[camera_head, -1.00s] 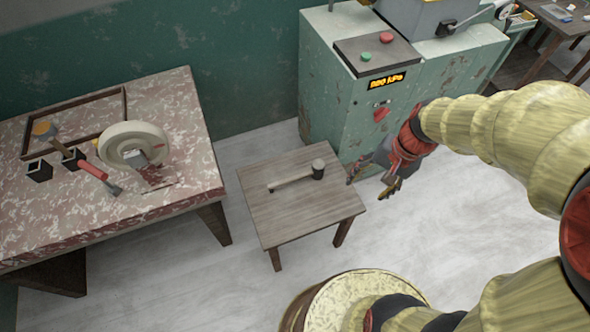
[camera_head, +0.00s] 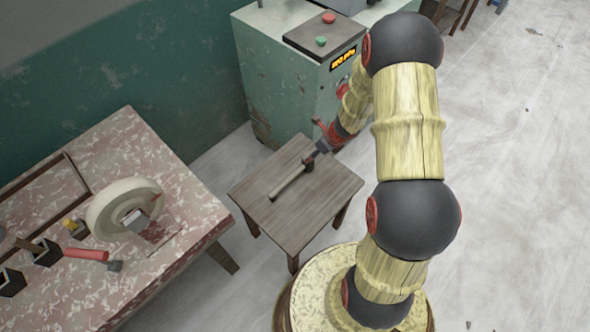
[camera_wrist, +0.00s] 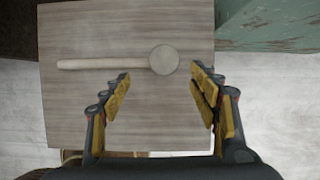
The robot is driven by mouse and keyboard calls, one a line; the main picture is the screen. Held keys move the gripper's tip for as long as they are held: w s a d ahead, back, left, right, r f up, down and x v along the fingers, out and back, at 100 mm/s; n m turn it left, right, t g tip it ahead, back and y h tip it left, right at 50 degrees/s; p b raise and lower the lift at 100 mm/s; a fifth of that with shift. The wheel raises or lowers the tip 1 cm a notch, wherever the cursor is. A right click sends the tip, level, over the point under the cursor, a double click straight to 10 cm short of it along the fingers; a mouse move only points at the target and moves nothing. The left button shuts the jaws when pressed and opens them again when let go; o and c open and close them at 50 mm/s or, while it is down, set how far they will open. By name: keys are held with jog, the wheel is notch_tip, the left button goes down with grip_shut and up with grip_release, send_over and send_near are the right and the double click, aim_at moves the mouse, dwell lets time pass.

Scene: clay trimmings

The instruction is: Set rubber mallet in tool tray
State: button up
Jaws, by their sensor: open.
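The rubber mallet (camera_head: 287,184) lies on the small wooden table (camera_head: 330,196). In the wrist view its pale handle (camera_wrist: 100,64) points left and its round grey head (camera_wrist: 164,59) is at the right end. My gripper (camera_head: 317,152) is at the head end of the mallet. In the wrist view my gripper (camera_wrist: 161,72) is open and empty, with the head showing between and just beyond its fingertips. A dark-rimmed shallow tray (camera_head: 78,172), which looks like the tool tray, lies on the speckled workbench at left, partly cut off by the picture edge.
The speckled workbench (camera_head: 160,160) also holds a pale wheel (camera_head: 110,205), a red-handled tool (camera_head: 88,254) and black square cups (camera_head: 46,253). A green machine cabinet (camera_head: 275,90) stands behind the small table. Pale floor (camera_head: 500,180) is open at right.

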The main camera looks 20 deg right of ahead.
jog(key=b+x, duration=0.1)
jog(key=x, duration=0.1)
jog(key=b+x, duration=0.1)
jog(key=x, duration=0.2)
jog(key=b+x, duration=0.2)
jog(key=x, duration=0.1)
jog(key=shift+w+d+r, duration=0.1)
jog(key=shift+w+d, duration=0.15)
jog(key=shift+d, duration=0.05)
jog(key=shift+r, duration=0.1)
jog(key=shift+c, duration=1)
grip_shut()
